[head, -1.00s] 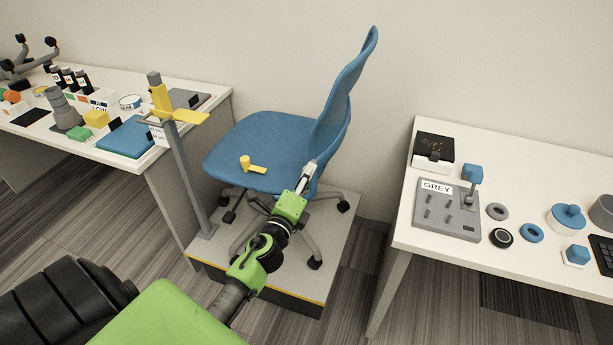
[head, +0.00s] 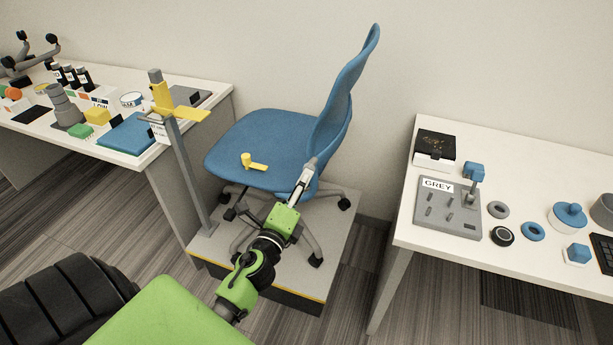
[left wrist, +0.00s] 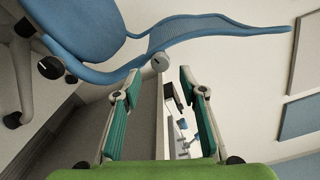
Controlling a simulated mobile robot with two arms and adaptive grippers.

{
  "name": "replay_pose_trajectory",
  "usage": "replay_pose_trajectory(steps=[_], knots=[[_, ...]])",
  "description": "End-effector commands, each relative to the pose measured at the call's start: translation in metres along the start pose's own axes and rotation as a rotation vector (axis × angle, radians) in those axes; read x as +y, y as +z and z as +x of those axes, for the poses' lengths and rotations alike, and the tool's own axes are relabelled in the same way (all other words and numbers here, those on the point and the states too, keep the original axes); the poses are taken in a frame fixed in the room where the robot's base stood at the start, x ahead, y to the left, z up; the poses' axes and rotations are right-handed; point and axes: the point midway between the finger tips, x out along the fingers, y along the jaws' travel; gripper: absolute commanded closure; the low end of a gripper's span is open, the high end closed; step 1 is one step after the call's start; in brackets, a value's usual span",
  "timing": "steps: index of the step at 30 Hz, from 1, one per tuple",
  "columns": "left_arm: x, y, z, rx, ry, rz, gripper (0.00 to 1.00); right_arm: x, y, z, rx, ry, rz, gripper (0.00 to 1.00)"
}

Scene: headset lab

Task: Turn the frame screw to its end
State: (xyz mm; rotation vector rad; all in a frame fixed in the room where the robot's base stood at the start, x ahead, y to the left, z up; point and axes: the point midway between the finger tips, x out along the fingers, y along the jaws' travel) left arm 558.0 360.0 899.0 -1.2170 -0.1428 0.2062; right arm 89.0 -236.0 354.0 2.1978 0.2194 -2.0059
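A blue chair (head: 268,140) with an upright mesh back stands on a low grey platform. In the left wrist view a round grey knob (left wrist: 160,62) sits at the lower edge of the chair back; it may be the frame screw, but no label shows. My left gripper (head: 312,168) is beside the base of the chair back in the head view and hides that spot. In the left wrist view its green-padded fingers (left wrist: 160,78) are apart, with the knob just beyond and between their tips. Nothing is held. My right gripper is not in view.
A yellow crank-like piece (head: 253,163) lies on the seat. A grey post with a yellow lever (head: 176,108) stands left of the chair. Tables with loose parts flank it: the left table (head: 150,158) and the right table (head: 404,238). The platform (head: 222,255) has a yellow-striped edge.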

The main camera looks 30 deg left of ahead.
Motion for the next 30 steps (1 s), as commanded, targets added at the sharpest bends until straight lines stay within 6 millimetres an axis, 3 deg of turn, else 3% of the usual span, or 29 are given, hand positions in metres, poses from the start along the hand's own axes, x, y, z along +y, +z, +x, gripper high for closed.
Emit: replay_pose_trajectory(steps=[6,12,30], knots=[[0.001,0.0,-0.046,-0.002,0.003,-0.002,0.62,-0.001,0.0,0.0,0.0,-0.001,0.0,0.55],[0.0,0.0,-0.067,-0.001,0.0,-0.001,0.62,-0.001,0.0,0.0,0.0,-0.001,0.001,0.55],[0.0,0.0,-0.072,0.0,-0.001,0.001,0.62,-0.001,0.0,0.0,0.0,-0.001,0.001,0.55]])
